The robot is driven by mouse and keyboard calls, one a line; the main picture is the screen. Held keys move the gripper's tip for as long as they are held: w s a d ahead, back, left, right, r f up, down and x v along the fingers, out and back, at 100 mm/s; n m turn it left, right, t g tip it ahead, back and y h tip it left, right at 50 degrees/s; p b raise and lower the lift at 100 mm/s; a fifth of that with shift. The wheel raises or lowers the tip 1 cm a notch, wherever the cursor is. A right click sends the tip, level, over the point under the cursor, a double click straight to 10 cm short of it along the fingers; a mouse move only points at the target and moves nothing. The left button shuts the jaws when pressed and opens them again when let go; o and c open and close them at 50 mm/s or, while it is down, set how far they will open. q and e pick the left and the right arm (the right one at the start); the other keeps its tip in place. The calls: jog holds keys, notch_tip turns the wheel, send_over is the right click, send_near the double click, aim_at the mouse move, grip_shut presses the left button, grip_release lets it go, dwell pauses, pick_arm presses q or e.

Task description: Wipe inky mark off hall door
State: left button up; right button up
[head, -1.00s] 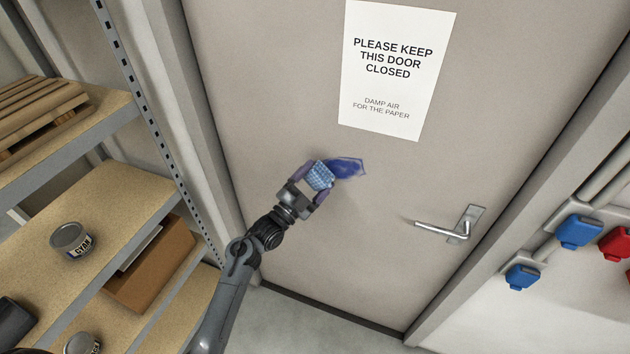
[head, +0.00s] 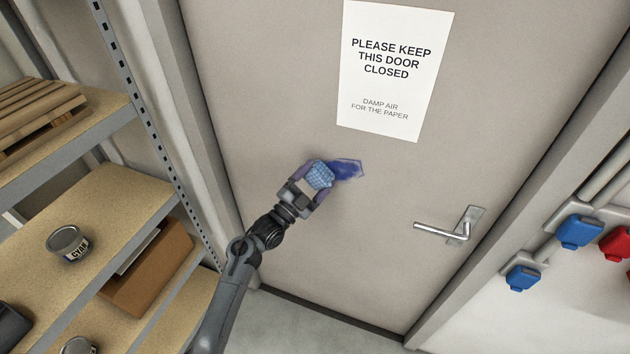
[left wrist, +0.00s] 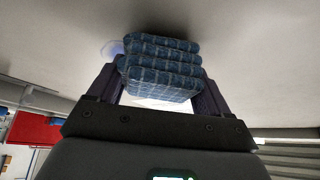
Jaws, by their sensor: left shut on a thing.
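A dark blue inky mark (head: 347,170) is on the grey hall door (head: 290,110), below the paper sign. My left gripper (head: 316,180) is shut on a folded blue checked cloth (head: 320,174), at the left end of the mark. The cloth also shows between the fingers in the left wrist view (left wrist: 160,68), close to the door face; I cannot tell whether it touches. A small bluish patch of the mark (left wrist: 112,48) shows beside the cloth there. The cloth hides part of the mark. My right gripper is not in view.
A white sign (head: 385,70) is above the mark. A lever handle (head: 450,230) is to the right. Blue sockets (head: 578,232) are on the right wall.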

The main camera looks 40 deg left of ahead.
pick_arm(q)
jog(key=shift+w+a, duration=0.15)
jog(key=shift+w, duration=0.25)
